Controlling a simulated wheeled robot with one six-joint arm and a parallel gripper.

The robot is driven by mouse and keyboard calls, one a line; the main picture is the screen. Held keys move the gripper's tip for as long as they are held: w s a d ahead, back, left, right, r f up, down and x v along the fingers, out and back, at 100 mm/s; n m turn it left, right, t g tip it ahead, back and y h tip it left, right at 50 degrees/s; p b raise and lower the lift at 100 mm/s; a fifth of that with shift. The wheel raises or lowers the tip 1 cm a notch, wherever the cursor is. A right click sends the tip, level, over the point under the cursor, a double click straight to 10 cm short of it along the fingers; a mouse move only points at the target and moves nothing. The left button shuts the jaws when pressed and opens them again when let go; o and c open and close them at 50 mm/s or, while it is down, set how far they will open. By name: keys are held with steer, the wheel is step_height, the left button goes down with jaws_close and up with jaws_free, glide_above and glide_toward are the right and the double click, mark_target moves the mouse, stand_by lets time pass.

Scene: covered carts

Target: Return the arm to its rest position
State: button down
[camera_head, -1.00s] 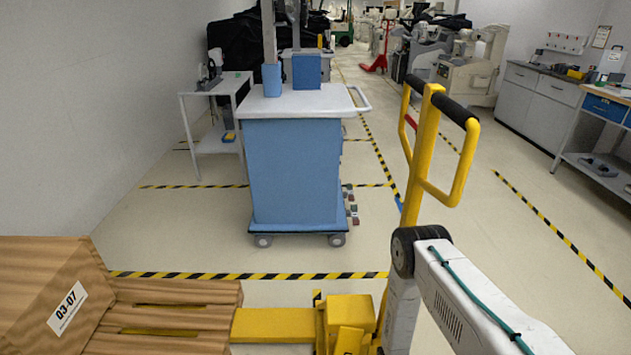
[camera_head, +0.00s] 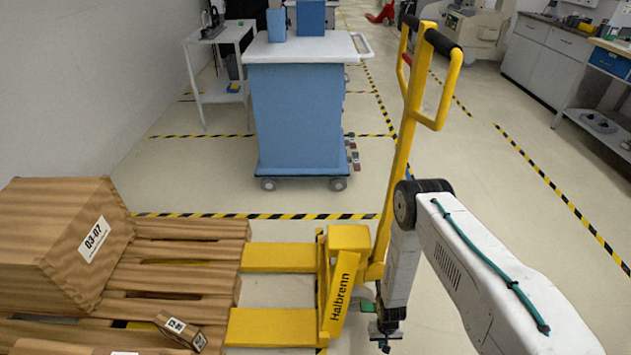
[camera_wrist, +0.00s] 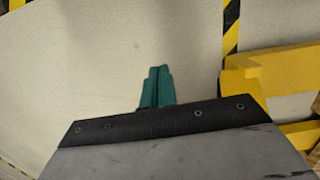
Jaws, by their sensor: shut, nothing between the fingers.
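My white arm (camera_head: 490,265) reaches in from the lower right of the head view, with a dark joint and a grey link hanging down from it. My gripper (camera_head: 384,346) is at the bottom of that link, just right of the yellow pallet jack (camera_head: 337,285). In the wrist view my gripper (camera_wrist: 157,72) shows as two green fingers together, shut and empty, with bare floor behind them. Yellow parts of the jack (camera_wrist: 270,70) show at the right of that view.
The jack's forks enter a wooden pallet (camera_head: 195,228) bearing a large box (camera_head: 60,225) and a small box (camera_head: 182,330). A blue covered cart (camera_head: 307,120) stands beyond. A side table (camera_head: 222,35) is left of it. Floor right of the jack's handle (camera_head: 405,120) is open.

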step_height(320, 180, up, 52)
steer(key=d+f+g, duration=0.1)
steer(key=g, duration=0.3)
steer(key=s+r+t, duration=0.2)
steer(key=s+r, duration=0.4)
steer(key=r, duration=0.4)
steer(key=s+d+r+t, duration=0.1)
steer(key=s+r+t, duration=0.1)
steer(key=s+r, duration=0.4)
steer(key=s+d+r+t, duration=0.1)
steer(key=s+r+t, duration=0.2)
steer(key=r, duration=1)
steer(key=s, duration=0.3)
steer(key=shift+s+r, duration=0.3)
steer(key=shift+r, duration=0.05)
